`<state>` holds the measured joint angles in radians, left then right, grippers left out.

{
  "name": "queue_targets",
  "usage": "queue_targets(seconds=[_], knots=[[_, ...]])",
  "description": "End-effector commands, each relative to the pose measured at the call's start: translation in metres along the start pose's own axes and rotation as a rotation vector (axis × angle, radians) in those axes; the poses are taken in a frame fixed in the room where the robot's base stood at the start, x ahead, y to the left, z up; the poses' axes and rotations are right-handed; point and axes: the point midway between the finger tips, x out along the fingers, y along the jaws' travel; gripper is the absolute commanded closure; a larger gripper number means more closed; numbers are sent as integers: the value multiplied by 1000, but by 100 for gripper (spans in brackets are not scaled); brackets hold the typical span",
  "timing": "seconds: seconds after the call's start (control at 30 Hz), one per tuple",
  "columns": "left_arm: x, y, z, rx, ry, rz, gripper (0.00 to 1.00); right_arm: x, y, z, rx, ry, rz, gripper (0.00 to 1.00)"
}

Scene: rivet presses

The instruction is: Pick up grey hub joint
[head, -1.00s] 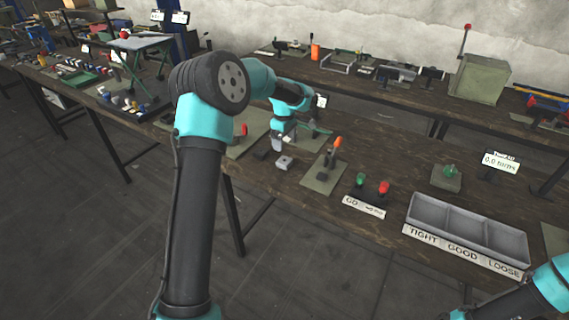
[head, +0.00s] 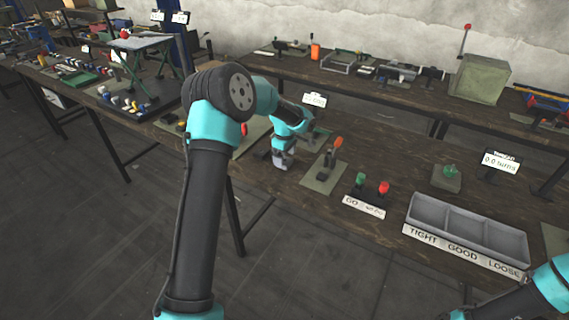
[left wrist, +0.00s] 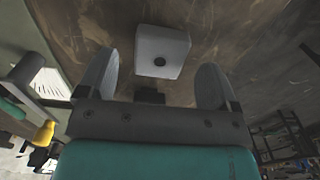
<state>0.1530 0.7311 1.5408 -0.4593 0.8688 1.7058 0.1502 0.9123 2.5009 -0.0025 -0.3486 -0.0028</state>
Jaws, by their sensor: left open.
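The grey hub joint, a pale block with a dark round hole in its face, shows in the left wrist view (left wrist: 172,42) on the brown wooden bench. It lies ahead of and between the two fingertips of my left gripper (head: 280,163), which is open with nothing held. In the head view the gripper points down over the joint's place and covers it, so I cannot make the joint out there. Whether the fingers touch it I cannot tell. Only part of my right arm shows at the lower right; its gripper is out of view.
A small press with an orange handle (head: 338,142) stands on a plate right of my left gripper. Green and red knobbed gauges (head: 383,188) and a three-compartment grey tray (head: 468,222) marked TIGHT, GOOD, LOOSE are farther right. The bench's front edge is close to the gripper.

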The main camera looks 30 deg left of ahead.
Motion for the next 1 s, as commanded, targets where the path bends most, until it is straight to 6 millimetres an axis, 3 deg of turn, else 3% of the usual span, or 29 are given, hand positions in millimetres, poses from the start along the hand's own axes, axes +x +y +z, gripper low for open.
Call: queue_targets(seconds=[0.2,0.67,1.0], knots=[[19,0,-1,0,1,0,15,0,0,0,0,0,0,57],[18,0,0,0,0,0,16,0,0,0,0,0,0,57],[18,0,0,0,1,0,48,0,0,0,0,0,0,57]])
